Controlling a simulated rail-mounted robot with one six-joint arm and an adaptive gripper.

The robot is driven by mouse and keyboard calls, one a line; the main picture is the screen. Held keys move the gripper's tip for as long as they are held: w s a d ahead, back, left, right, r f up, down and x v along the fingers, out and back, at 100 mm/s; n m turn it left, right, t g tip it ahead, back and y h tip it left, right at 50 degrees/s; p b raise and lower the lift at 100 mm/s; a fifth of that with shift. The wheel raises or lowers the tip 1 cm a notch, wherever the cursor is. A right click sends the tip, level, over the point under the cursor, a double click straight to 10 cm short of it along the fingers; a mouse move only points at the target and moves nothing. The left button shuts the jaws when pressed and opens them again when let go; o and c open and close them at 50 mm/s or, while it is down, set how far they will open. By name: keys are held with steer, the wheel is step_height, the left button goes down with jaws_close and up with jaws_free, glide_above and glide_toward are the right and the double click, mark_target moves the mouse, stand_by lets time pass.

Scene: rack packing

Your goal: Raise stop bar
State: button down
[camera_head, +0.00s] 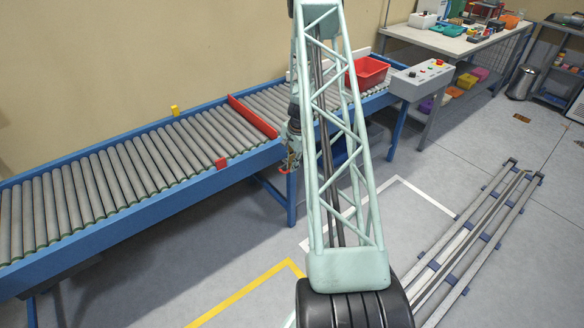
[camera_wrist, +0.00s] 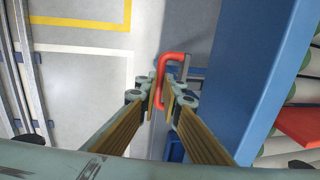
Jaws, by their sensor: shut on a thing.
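The red stop bar (camera_head: 252,117) lies across the conveyor rollers. Part of it also shows at the right edge of the wrist view (camera_wrist: 301,124). A red U-shaped handle (camera_wrist: 171,58) stands out beside the conveyor's blue side rail. My gripper (camera_wrist: 166,100) is shut on this handle, with its two fingertips on either side of the handle's near leg. In the head view my gripper (camera_head: 289,160) is small beside the conveyor's front rail, partly hidden by my arm. The handle's link to the bar is hidden.
The roller conveyor (camera_head: 120,172) has a blue frame. A red tote (camera_head: 369,74) sits on its rollers beyond the bar, and a control box (camera_head: 422,78) stands next to it. A small red block (camera_head: 221,163) and a yellow block (camera_head: 175,110) sit on the rails. Floor rails run at right.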

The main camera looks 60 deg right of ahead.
steer(key=c, duration=3.1)
jaws_free()
steer(key=shift+o, duration=0.2)
steer(key=shift+r, duration=0.1)
steer(key=shift+r, duration=0.1)
step_height(320, 180, up, 12)
steer(key=s, duration=0.2)
steer(key=shift+a+f, duration=0.2)
steer(key=shift+a, duration=0.15)
steer(key=shift+r, duration=0.1)
